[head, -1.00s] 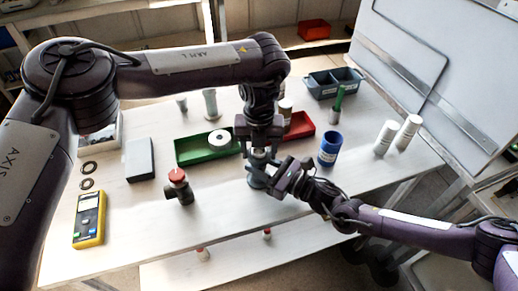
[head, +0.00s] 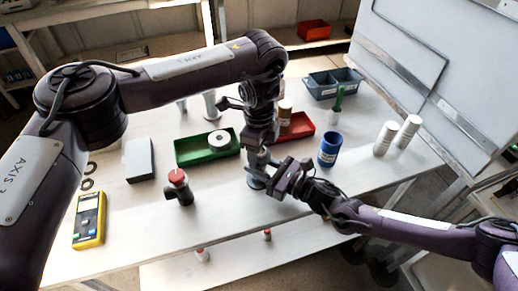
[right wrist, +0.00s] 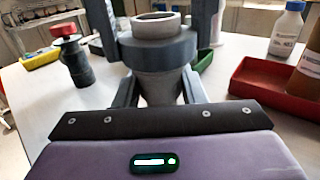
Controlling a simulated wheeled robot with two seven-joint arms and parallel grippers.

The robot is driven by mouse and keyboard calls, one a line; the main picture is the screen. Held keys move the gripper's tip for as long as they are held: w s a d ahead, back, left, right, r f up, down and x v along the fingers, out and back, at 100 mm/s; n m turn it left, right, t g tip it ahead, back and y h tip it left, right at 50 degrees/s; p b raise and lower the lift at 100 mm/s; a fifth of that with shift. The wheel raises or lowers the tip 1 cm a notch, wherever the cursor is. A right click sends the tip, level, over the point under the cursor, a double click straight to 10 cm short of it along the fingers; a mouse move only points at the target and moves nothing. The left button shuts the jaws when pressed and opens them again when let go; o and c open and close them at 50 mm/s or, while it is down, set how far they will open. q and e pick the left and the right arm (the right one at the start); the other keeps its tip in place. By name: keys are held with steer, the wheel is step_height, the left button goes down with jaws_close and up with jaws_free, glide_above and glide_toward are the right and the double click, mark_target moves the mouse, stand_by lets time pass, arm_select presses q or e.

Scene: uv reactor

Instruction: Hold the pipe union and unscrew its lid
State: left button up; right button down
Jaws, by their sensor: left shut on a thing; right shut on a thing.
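The grey pipe union (head: 257,166) stands upright on a round base near the table's front edge. In the right wrist view its wide collar-like lid (right wrist: 158,48) sits over a narrower body (right wrist: 158,88), with a pale open ring (right wrist: 157,20) on top. My right gripper (head: 274,180) reaches in from the right and is shut on the body; its fingers flank it in the right wrist view (right wrist: 158,92). My left gripper (head: 258,150) points down from above and is shut on the lid, one finger on each side. The threads between lid and body cannot be seen.
A red-capped dark fitting (head: 179,188) stands left of the union. A yellow meter (head: 89,220) lies at left.

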arm_select(q)
steer(key=shift+r, duration=0.15)
steer(key=shift+r, duration=0.95)
steer(key=shift+r, duration=2)
arm_select(e)
steer(key=c, duration=0.8)
jaws_free()
steer(key=shift+c, duration=0.2)
steer(key=shift+d, duration=0.1)
